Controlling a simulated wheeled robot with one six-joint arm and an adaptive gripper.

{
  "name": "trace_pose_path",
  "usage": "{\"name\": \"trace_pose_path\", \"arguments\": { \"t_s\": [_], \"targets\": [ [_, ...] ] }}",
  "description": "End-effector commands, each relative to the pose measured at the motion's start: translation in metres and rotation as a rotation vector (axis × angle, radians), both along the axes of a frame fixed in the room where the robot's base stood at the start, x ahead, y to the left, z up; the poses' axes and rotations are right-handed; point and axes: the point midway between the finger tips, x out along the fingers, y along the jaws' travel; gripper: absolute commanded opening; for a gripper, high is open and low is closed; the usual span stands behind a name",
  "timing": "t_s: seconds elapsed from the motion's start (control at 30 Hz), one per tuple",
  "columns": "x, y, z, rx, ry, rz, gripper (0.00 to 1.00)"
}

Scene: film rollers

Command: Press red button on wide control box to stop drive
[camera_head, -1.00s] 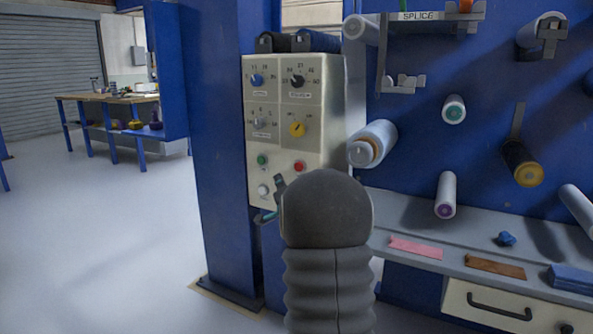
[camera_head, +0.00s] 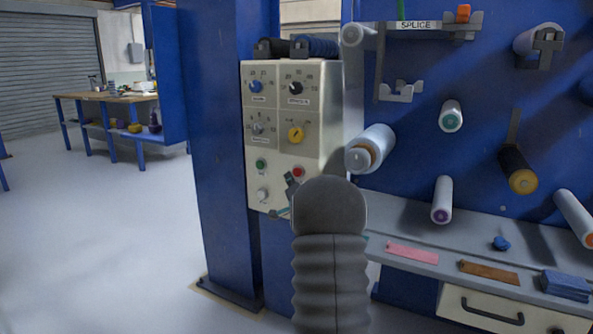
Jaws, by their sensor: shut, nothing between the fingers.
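The wide control box (camera_head: 270,150) is cream-coloured and mounted on a blue post, with several knobs on its upper part. The red button (camera_head: 299,171) is at its lower right, with a green button (camera_head: 261,165) to the left and a white button (camera_head: 263,195) below that. My gripper (camera_head: 289,180) is in front of the box, just below and left of the red button in the picture. Its fingers are small and mostly hidden behind my grey arm, which covers the box's lower right corner. I cannot tell whether they touch the panel. The gripper is shut and empty.
A blue rack with several film rolls (camera_head: 370,149) stands to the right. Below it is a grey shelf (camera_head: 450,262) with pink, brown and blue pieces, above a drawer (camera_head: 512,318). Open floor (camera_head: 100,230) lies to the left, with a workbench behind.

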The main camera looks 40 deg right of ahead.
Motion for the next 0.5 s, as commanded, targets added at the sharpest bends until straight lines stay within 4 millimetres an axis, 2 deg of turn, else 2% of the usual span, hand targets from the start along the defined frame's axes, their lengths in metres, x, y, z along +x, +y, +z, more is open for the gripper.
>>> {"name": "trace_pose_path", "arguments": {
  "t_s": [0.2,0.5],
  "targets": [
    [0.005,-0.013,-0.001,-0.001,0.0,0.0,0.0],
    [0.006,-0.015,-0.001,0.0,0.0,0.0,0.0]
  ]
}}
